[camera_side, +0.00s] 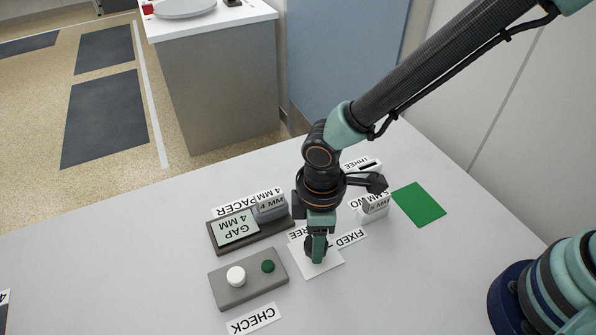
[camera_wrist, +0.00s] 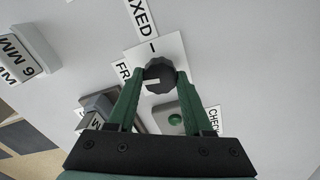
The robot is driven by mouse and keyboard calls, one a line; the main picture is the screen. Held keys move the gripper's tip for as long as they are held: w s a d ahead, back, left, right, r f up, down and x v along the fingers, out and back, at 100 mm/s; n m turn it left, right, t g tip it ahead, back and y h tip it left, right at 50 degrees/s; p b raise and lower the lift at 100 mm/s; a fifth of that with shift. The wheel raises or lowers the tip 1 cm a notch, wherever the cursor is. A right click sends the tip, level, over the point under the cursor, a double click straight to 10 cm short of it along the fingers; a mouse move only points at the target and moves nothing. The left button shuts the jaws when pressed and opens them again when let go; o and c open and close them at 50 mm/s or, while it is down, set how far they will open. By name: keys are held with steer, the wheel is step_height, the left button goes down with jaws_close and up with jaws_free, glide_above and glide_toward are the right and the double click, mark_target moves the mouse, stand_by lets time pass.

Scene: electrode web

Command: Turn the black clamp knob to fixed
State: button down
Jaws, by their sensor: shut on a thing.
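The black clamp knob (camera_wrist: 160,72) sits on a white square plate (camera_side: 326,266). A white mark on the knob points left in the wrist view, roughly towards the FREE label (camera_wrist: 122,73), not the FIXED label (camera_wrist: 142,17). My gripper (camera_side: 317,250) reaches straight down over the plate and is shut on the knob, with one green finger on each side. In the side view the fingers hide most of the knob and part of the FREE label. The FIXED label (camera_side: 350,238) is clear there.
A grey box (camera_side: 230,291) with a white button and a green button stands left of the plate, by a CHECK label (camera_side: 254,318). A GAP display tray (camera_side: 237,229) with a grey block is behind it. White blocks (camera_side: 374,206) and a green square (camera_side: 418,204) lie behind right.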

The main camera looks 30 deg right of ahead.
steer(key=m, duration=1.2)
steer(key=shift+m, duration=1.9)
steer(key=shift+r, duration=0.1)
steer(key=shift+c, duration=1.5)
jaws_free()
